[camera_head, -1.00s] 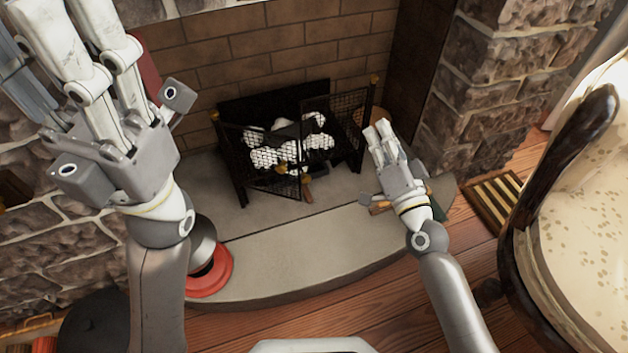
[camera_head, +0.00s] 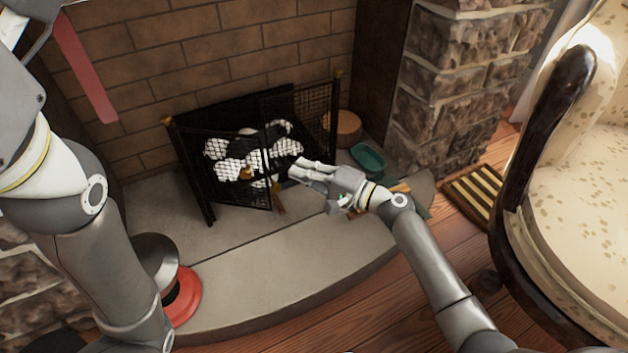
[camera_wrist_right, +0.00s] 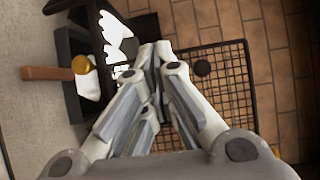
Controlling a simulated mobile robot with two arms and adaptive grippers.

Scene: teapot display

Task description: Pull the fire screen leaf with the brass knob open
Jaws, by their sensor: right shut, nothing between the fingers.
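The black mesh fire screen stands on the hearth in front of white logs. Its left leaf (camera_head: 232,180) spans the front of the logs, and a small brass knob (camera_head: 246,172) shows against it. In the right wrist view a brass knob (camera_wrist_right: 82,64) is left of the fingers. The right mesh leaf (camera_head: 315,112) is angled at the right; a mesh leaf with a dark round knob fills the right of the wrist view (camera_wrist_right: 225,90). My right gripper (camera_head: 294,171) is shut and empty, just right of the left leaf's free edge. My left gripper's fingertips are out of frame.
A green dish (camera_head: 367,160) and a log round (camera_head: 342,126) are behind my right wrist. A red-based object (camera_head: 185,297) stands on the hearth's front left. An armchair (camera_head: 575,200) is at the right. The front stone hearth (camera_head: 260,260) is mostly clear.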

